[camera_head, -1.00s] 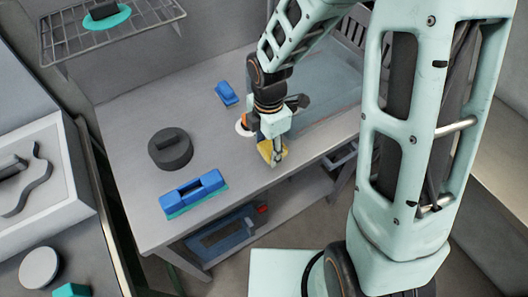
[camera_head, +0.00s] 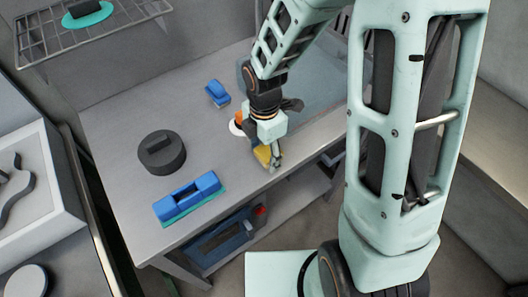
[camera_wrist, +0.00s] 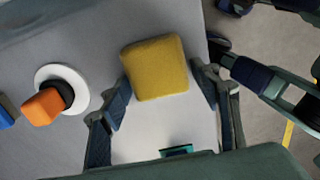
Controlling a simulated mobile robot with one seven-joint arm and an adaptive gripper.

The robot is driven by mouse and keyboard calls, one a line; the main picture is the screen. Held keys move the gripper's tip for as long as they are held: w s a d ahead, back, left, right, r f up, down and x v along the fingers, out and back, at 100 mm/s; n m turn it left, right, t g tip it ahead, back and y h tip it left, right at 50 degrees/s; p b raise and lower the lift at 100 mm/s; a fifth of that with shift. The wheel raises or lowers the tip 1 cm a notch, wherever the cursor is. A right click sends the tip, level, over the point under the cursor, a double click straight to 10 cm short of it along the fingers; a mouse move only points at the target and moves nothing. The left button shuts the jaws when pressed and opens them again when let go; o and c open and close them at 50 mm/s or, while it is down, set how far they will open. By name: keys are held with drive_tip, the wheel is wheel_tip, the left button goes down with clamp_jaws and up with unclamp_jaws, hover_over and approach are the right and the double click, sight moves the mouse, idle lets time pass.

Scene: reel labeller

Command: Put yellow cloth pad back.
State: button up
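The yellow cloth pad (camera_head: 262,155) is at the front edge of the grey table. In the wrist view the yellow pad (camera_wrist: 155,68) is a rounded square block. My gripper (camera_head: 271,163) is over the pad in the head view and partly hides it. In the wrist view my gripper (camera_wrist: 164,88) is open, one finger on each side of the pad. The left finger is close to the pad's edge and a gap shows at the right finger. Contact at the left finger is unclear.
A white disc with an orange handle (camera_wrist: 45,105) stands left of the pad. A small blue block (camera_head: 217,94), a dark round weight (camera_head: 161,153) and a blue-handled tool (camera_head: 189,199) lie on the table (camera_head: 120,115). A wire shelf (camera_head: 45,40) hangs at upper left.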

sight(264, 153)
drive_tip(key=shift+o, duration=0.2)
drive_tip(key=shift+r, duration=0.1)
wheel_tip(264, 153, up, 12)
drive_tip(key=p, duration=0.1)
idle(0.4)
idle(0.4)
